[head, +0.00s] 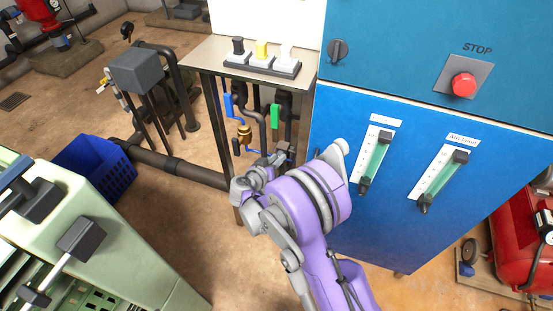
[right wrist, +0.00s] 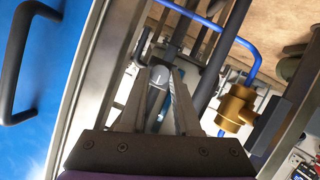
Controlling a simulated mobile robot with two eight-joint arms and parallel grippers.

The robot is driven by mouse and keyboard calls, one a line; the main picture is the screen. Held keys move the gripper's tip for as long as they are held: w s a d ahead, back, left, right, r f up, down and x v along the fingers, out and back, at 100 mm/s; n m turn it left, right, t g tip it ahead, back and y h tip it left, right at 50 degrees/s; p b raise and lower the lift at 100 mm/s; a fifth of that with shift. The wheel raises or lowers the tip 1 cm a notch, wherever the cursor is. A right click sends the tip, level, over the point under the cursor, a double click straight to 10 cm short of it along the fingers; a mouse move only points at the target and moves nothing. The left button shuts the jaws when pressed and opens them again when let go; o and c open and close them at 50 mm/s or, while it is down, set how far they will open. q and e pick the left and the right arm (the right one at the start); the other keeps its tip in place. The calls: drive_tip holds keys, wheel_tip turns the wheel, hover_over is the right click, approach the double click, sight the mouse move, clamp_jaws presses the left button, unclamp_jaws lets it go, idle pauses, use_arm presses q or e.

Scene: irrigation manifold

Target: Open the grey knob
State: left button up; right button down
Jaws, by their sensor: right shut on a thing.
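The grey knob (right wrist: 156,97) shows in the right wrist view between the two fingers of my right gripper (right wrist: 161,76). The fingers are shut on it, and they hide its sides. In the head view my right gripper (head: 277,163) is at the pipework below the small table, just left of the blue cabinet. The knob is mostly hidden there by the gripper and arm. My left gripper is not in view.
A brass fitting (right wrist: 237,108) and blue pipe (right wrist: 243,42) are close to the right gripper. The blue cabinet (head: 345,200) stands close on the right. A blue handle (head: 228,106) and green handle (head: 275,117) hang above. A blue crate (head: 100,172) is left on the floor.

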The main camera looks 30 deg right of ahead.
drive_tip(key=shift+w+a+f+n+h+b, duration=0.1)
drive_tip(key=shift+f+n+h+b, duration=0.2)
drive_tip(key=shift+n+h+b, duration=1.7)
drive_tip(key=shift+w+f+n+h+b, duration=0.1)
drive_tip(key=shift+f+n+h+b, duration=0.25)
drive_tip(key=shift+n+b, duration=3.05)
drive_tip(key=shift+a+f+n+h+b, duration=0.15)
drive_tip(key=shift+n+h+b, duration=1.35)
drive_tip(key=shift+n, duration=2.2)
drive_tip(key=shift+d, duration=0.1)
drive_tip(key=c, duration=0.6)
unclamp_jaws()
drive_tip(key=v, duration=1.1)
drive_tip(key=shift+p, duration=0.3)
